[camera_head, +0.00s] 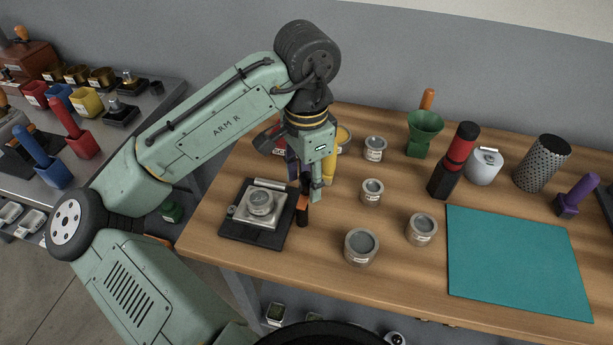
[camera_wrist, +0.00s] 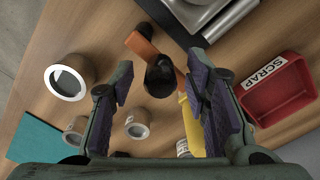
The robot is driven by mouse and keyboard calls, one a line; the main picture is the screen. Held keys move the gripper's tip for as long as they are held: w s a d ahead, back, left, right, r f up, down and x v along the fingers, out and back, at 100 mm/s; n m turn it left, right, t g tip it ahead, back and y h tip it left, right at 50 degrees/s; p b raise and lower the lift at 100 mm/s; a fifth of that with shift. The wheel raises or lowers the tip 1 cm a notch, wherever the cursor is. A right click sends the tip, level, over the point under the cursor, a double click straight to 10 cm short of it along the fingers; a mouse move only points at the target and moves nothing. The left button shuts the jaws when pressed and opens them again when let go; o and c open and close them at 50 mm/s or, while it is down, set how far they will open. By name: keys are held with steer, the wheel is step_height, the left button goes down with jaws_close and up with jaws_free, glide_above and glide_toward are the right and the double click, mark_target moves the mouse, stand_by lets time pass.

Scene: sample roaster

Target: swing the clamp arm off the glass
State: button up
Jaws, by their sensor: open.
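A small stand with a black base (camera_head: 231,227) and a silver plate sits at the table's left. A round, glass-like piece (camera_head: 261,202) is on its plate, and a pale bar lies along its back edge. I cannot tell clearly which part is the clamp arm. My gripper (camera_head: 315,195) is low, just right of the stand; its fingers (camera_wrist: 160,105) are apart. In the wrist view, a dark round-ended piece (camera_wrist: 160,80) and an orange strip (camera_wrist: 145,48) show between or beyond the fingers; contact cannot be told. The stand's edge (camera_wrist: 235,22) shows at the top.
A red SCRAP tray (camera_wrist: 285,92) and a yellow item (camera_head: 329,170) are close to my gripper. Several lidded tins, including one in front (camera_head: 361,247), stand to the right. A teal mat (camera_head: 515,260) lies clear at far right.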

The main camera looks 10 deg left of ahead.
mark_target(306, 175)
step_height(306, 175, up, 12)
stand_by(0.4)
steer(key=shift+f, duration=0.1)
